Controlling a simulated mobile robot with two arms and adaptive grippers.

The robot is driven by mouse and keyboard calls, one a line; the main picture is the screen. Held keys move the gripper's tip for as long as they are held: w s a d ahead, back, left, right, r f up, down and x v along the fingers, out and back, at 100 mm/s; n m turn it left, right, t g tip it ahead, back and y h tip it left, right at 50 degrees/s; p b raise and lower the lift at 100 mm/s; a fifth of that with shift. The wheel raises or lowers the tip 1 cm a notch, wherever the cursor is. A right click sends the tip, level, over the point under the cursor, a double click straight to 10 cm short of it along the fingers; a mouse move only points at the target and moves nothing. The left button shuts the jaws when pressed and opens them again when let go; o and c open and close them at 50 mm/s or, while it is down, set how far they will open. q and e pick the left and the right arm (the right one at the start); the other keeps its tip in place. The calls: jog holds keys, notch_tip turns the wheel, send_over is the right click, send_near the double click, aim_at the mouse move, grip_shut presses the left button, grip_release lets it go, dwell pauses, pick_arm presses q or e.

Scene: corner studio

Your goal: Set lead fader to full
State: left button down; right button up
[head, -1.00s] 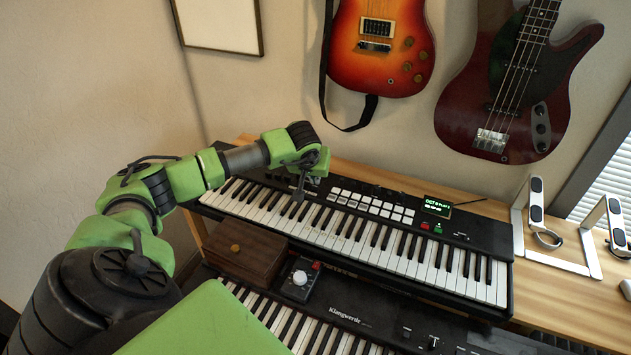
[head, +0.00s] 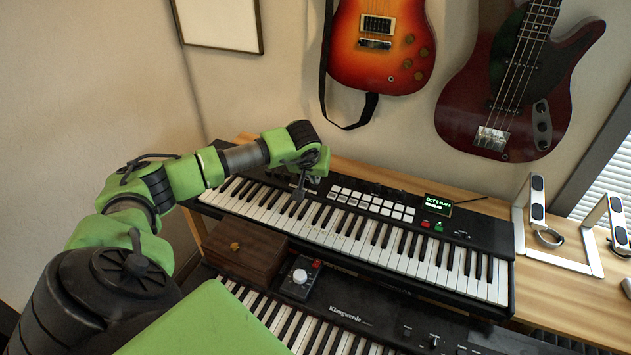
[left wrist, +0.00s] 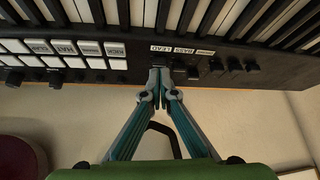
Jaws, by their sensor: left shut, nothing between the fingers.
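The upper keyboard (head: 440,257) stands on the wooden desk. In the left wrist view its control panel (left wrist: 285,65) carries white labels, one reading LEAD (left wrist: 160,49) and the one beside it BASS (left wrist: 184,50). A row of small dark fader caps (left wrist: 234,64) runs to the right of my fingertips. My left gripper (left wrist: 162,74) is shut and empty, its tips at the panel just below the LEAD label. The tips cover the spot there, so I cannot make out the lead fader or whether they touch it. In the head view my left gripper (head: 302,186) is small and low over the keyboard's left part.
White pads (head: 375,205) and a small green display (head: 438,205) lie right of my gripper. A wooden box (head: 245,250) and a small knob unit (head: 300,279) sit on the lower keyboard (head: 375,325). Guitars (head: 383,45) hang on the wall behind.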

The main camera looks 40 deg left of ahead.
pick_arm(q)
jog(key=shift+w+f, duration=0.1)
jog(key=shift+f, duration=0.05)
dwell(0.8)
jog(key=shift+w+a+b, duration=0.2)
jog(key=shift+w+b, duration=0.25)
jog(key=shift+w, duration=0.2)
jog(key=shift+w+a+b, duration=0.25)
jog(key=shift+w+b, duration=0.2)
jog(key=shift+w, duration=0.2)
jog(key=shift+w+a+b, duration=0.2)
jog(key=shift+w+b, duration=0.25)
jog(key=shift+w, duration=0.2)
dwell(1.5)
jog(key=shift+r+p, duration=0.4)
jog(key=shift+r, duration=0.2)
notch_tip(320, 180, up, 7)
jog(key=p, duration=0.4)
jog(key=shift+p, duration=0.3)
dwell(0.4)
